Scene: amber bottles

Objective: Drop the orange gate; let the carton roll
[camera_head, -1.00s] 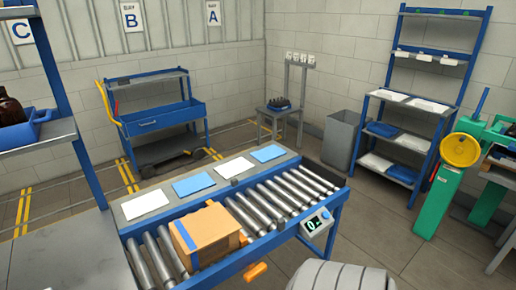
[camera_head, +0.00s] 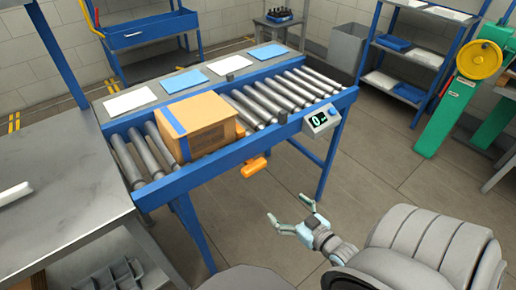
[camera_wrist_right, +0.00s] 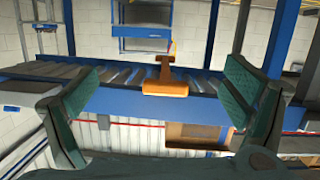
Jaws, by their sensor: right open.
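The tan carton (camera_head: 207,118) with a blue strip sits on the rollers of the blue-framed conveyor (camera_head: 176,184). The orange gate (camera_head: 254,167) shows as a handle at the conveyor's near rail, with a small orange part by the carton's right side. In the right wrist view the gate (camera_wrist_right: 165,88) is a horizontal orange bar with an upright piece, between my fingers in the picture and apart from them. My right gripper (camera_head: 286,207) is open and empty, below and right of the handle. My left gripper is not in view.
A small display box (camera_head: 321,120) is fixed to the rail at right. Rollers right of the carton are bare. Blue and white sheets (camera_head: 184,81) lie along the far side. A grey table (camera_head: 60,180) stands at left; a green post with yellow wheel (camera_head: 480,60) is at right.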

